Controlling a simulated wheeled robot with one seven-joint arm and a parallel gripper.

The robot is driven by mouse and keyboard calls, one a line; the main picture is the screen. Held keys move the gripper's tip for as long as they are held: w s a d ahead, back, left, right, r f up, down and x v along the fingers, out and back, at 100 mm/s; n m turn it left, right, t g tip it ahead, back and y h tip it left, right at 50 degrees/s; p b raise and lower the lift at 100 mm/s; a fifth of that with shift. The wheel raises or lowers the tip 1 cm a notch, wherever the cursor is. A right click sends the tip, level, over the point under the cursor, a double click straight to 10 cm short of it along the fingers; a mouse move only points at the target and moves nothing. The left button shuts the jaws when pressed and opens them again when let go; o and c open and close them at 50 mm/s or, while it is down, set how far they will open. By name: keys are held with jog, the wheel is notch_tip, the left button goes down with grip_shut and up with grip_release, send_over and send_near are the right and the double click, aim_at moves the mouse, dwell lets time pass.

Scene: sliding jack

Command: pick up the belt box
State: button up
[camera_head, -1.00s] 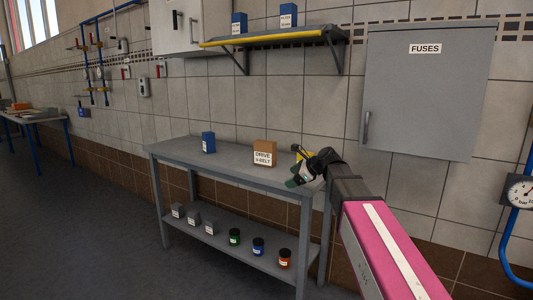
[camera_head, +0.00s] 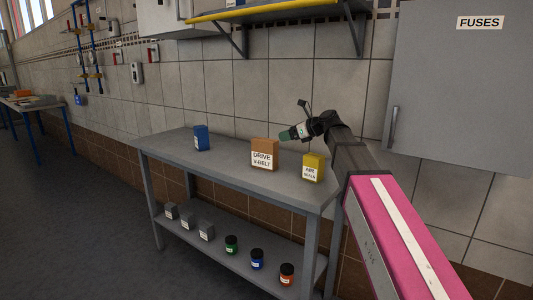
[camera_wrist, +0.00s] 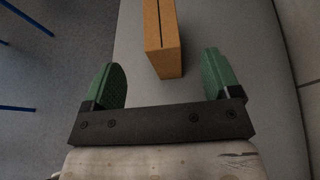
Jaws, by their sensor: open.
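The belt box (camera_head: 264,154) is an orange-brown carton with a white label reading "DRIVE V-BELT". It stands upright on the grey table's top, between a blue box and a yellow box. In the wrist view the belt box (camera_wrist: 162,38) lies ahead of the fingers, roughly centred between them. My gripper (camera_head: 288,134) is up at the box's right side, close to its upper edge in the head view. In the wrist view its two green fingers (camera_wrist: 160,80) are spread wide with nothing between them. I cannot tell the exact gap to the box.
A blue box (camera_head: 202,138) stands left of the belt box, and a yellow "AIR" box (camera_head: 313,168) stands right of it. The grey table (camera_head: 222,166) has a lower shelf with several grey boxes and jars. A yellow-edged wall shelf (camera_head: 262,12) and a fuse cabinet (camera_head: 462,85) are above.

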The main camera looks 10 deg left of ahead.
aim_at(267, 140)
jog(key=x, duration=1)
jog(key=shift+w+a+f, duration=0.1)
jog(key=shift+a, duration=0.05)
jog(key=c, duration=1.5)
